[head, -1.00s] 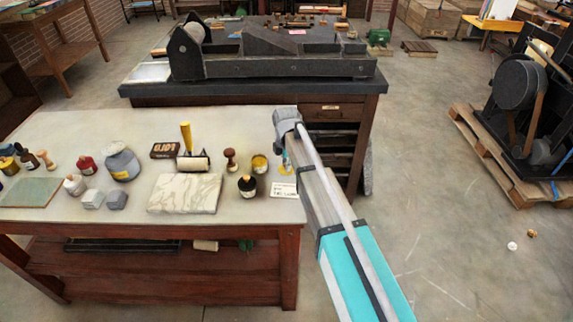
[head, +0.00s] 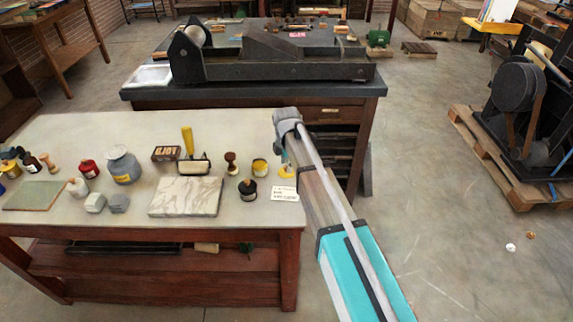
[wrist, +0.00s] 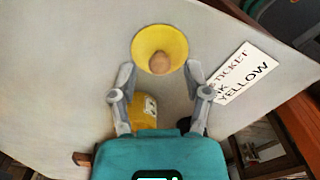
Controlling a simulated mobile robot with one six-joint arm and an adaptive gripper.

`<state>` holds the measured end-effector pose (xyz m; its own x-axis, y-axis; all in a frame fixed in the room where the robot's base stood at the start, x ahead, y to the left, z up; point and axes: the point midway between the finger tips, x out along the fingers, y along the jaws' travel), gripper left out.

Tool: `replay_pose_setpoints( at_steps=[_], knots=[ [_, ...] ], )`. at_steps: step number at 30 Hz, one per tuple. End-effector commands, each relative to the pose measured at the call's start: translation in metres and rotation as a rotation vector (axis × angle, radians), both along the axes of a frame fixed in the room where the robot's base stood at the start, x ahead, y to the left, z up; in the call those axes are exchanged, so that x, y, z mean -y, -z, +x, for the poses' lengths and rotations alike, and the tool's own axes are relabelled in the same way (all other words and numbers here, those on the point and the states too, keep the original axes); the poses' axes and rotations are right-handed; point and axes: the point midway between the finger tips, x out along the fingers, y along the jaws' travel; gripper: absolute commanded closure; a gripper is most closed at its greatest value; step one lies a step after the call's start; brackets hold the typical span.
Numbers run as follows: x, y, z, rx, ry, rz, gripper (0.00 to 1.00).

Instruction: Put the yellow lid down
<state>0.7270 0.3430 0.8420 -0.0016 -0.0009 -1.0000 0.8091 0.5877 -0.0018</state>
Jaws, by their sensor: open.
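The yellow lid (wrist: 174,42) is a round disc with a light brown knob (wrist: 160,63) in the wrist view. It appears to lie on the pale tabletop, just past my fingertips. In the head view a bit of the lid (head: 286,172) shows near the table's right end. My gripper (wrist: 160,72) is open, one finger on each side of the knob and apart from it. The yellow ink can (head: 260,168) stands left of the lid; part of it (wrist: 147,112) shows between my fingers in the wrist view.
A white card (head: 284,194) lettered YELLOW lies beside the lid, near the table's right edge. A black jar (head: 247,190), a stamp (head: 231,163), a marble slab (head: 186,196) and a yellow-handled roller (head: 188,145) stand to the left. A dark press (head: 270,58) stands behind.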

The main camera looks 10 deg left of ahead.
Motion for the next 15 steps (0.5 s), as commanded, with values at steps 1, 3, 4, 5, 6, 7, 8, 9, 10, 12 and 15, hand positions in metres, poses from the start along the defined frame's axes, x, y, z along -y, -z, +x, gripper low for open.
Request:
replay_pose_setpoints(
  at_steps=[1, 3, 4, 5, 6, 7, 8, 9, 10, 12, 15],
  knots=[
    [0.0, -0.008, 0.0, 0.0, 0.0, 0.0, 0.38],
    [0.0, -0.014, 0.0, 0.0, 0.0, 0.0, 0.38],
    [0.0, -0.017, 0.0, 0.0, 0.0, 0.0, 0.38],
    [0.0, -0.019, 0.0, 0.0, 0.0, 0.0, 0.38],
    [0.0, -0.022, 0.0, 0.0, 0.0, 0.0, 0.38],
    [0.0, -0.025, 0.0, 0.0, 0.0, 0.0, 0.38],
    [0.0, -0.027, 0.0, 0.0, 0.0, 0.0, 0.38],
    [0.0, -0.031, 0.0, 0.0, 0.0, 0.0, 0.38],
    [0.0, -0.033, 0.0, 0.0, 0.0, 0.0, 0.38],
    [0.0, -0.039, 0.0, 0.0, 0.0, 0.0, 0.38],
    [0.0, -0.047, 0.0, 0.0, 0.0, 0.0, 0.38]
  ],
)
